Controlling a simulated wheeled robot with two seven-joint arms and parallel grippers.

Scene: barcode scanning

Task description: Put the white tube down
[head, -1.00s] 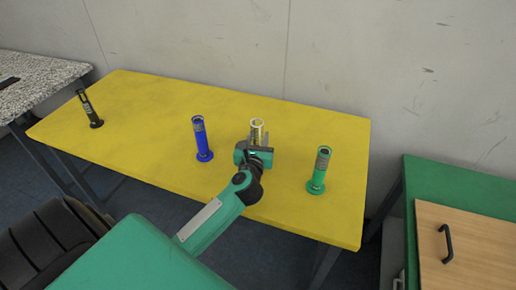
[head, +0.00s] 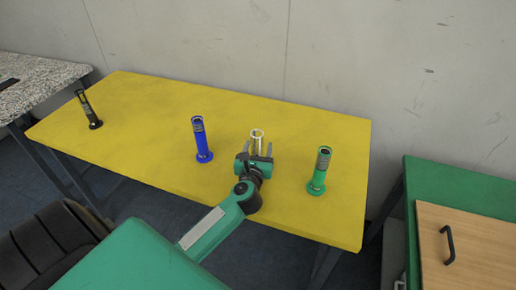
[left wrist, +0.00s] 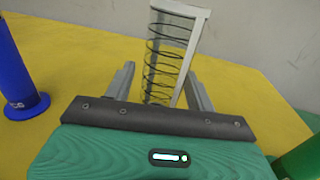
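The white tube (head: 257,135) stands roughly upright over the yellow table, between the blue and green tubes. Its base is hidden behind my left gripper. In the left wrist view the white tube (left wrist: 168,60) shows a pale edge and dark curved lines. My left gripper (head: 255,149) is open, with one finger on each side of the tube. In the left wrist view the fingers (left wrist: 160,82) stand apart from the tube, with narrow gaps. My right gripper is not in view.
On the yellow table (head: 130,140) stand a blue tube (head: 200,138) to the left, a green tube (head: 320,170) to the right and a black tube (head: 88,108) at the far left. A wall (head: 340,60) runs behind. The table between the black and blue tubes is clear.

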